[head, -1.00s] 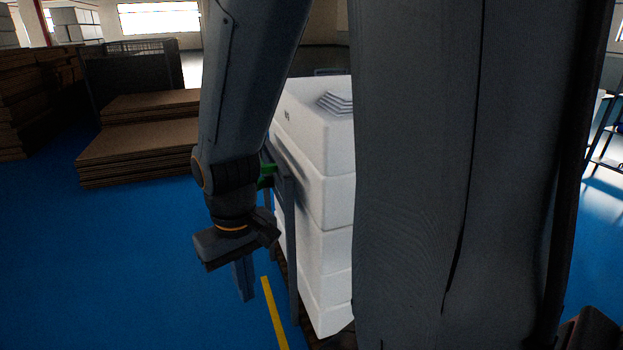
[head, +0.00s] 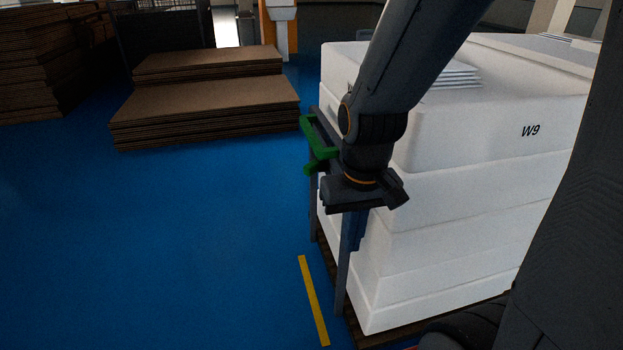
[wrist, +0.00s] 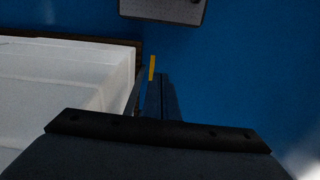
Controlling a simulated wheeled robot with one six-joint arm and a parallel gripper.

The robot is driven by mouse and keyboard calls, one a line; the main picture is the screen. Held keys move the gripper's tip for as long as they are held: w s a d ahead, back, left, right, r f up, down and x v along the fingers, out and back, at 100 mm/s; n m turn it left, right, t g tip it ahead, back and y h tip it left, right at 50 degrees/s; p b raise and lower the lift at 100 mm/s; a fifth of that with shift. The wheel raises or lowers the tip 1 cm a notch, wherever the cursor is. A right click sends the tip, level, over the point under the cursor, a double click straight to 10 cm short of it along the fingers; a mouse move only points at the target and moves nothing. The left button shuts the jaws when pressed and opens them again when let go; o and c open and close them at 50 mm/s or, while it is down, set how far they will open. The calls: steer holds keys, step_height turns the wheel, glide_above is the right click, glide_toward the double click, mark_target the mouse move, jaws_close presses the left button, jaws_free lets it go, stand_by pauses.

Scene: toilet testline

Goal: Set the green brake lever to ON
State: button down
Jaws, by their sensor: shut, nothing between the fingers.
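The green brake lever (head: 318,140) sits at the top of a grey frame (head: 343,262) at the near left end of the white stack. Part of the lever is hidden behind my arm. My gripper (head: 357,246) points down in front of the frame and the stack, to the right of the lever and lower in the head view. It is shut and empty. In the wrist view my gripper (wrist: 161,80) shows as two fingers together, and the lever does not show there. Whether the lever touches my arm cannot be told.
White stacked blocks (head: 450,195) marked W9 stand on a dark pallet (head: 372,338) at right. Flat brown boards (head: 205,105) lie at the back left. A yellow floor strip (head: 313,300) runs beside the frame. The blue floor at left is clear. The wrist view shows a grey object (wrist: 165,10) at the top.

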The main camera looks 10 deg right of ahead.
mark_target(315, 166)
steer(key=w+a+f+m+t+b, duration=0.3)
steer(key=w+m, duration=0.1)
steer(key=w, duration=0.3)
steer(key=w+a+f+m+t+b, duration=0.2)
steer(key=w+f+m+b, duration=0.15)
steer(key=w, duration=0.45)
steer(key=w+a+f+m+t+b, duration=0.3)
steer(key=w+f+m, duration=0.1)
steer(key=w, duration=0.3)
steer(key=d+m+t+h+b, duration=0.1)
steer(key=m+h+b, duration=0.1)
steer(key=m+h, duration=0.2)
steer(key=w+d+m+t+h+b, duration=0.1)
steer(key=m+t+h+b, duration=0.1)
steer(key=m+h+b, duration=0.1)
steer(key=w+d+m+t+h+b, duration=0.1)
steer(key=d+m+t+h+b, duration=0.1)
steer(key=m+h, duration=0.3)
steer(key=shift+m+b, duration=0.7)
steer(key=shift+m, duration=0.55)
steer(key=shift+d, duration=0.1)
steer(key=w+d, duration=0.4)
steer(key=w, duration=0.6)
steer(key=shift+w, duration=0.4)
